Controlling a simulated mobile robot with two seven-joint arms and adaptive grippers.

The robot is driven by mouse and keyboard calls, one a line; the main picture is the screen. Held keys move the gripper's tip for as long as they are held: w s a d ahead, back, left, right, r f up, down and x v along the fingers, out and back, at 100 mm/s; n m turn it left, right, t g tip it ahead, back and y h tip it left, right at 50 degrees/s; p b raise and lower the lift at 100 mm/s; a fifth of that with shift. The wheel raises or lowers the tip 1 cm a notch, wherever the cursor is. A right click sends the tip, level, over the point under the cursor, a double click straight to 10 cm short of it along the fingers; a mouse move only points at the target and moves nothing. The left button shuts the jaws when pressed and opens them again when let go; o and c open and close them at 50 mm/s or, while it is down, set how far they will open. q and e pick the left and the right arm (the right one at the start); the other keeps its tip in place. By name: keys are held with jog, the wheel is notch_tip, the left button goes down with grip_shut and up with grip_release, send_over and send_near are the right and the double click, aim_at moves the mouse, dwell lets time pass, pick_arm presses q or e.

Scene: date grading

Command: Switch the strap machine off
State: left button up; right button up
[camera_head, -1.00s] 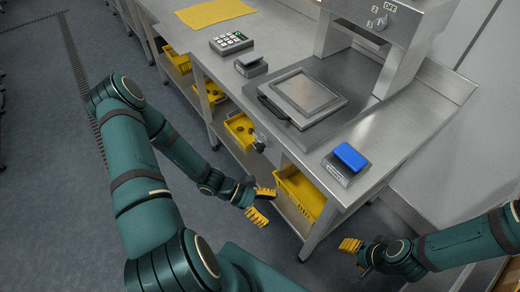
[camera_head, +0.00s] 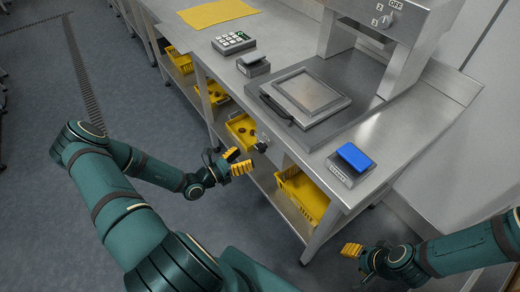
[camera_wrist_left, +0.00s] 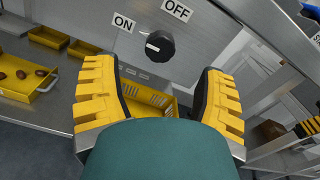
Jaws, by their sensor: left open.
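A black knob (camera_wrist_left: 160,46) sits on a steel front panel in the left wrist view, with an ON label (camera_wrist_left: 124,22) to its upper left and an OFF label (camera_wrist_left: 176,10) above it. Its white mark lies on the side toward ON. In the head view the knob (camera_head: 262,143) is on the bench's front edge. My left gripper (camera_head: 239,162) is open and empty, just left of the knob, its fingers pointing toward it. In the left wrist view the knob lies beyond and between the yellow fingertips, apart from them. My right gripper (camera_head: 351,250) is low at right, its opening unclear.
The steel bench carries a keypad (camera_head: 233,42), a flat plate with a handle (camera_head: 311,92) and a blue-topped block (camera_head: 354,157). A tall machine has another knob (camera_head: 386,21) marked OFF. Yellow crates (camera_head: 303,196) stand below the bench. The floor at left is clear.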

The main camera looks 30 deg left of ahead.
aim_at(258, 149)
pick_arm(q)
jog(key=b+x, duration=0.1)
jog(key=x, duration=0.6)
jog(key=shift+c, duration=0.2)
jog(key=c, duration=1.1)
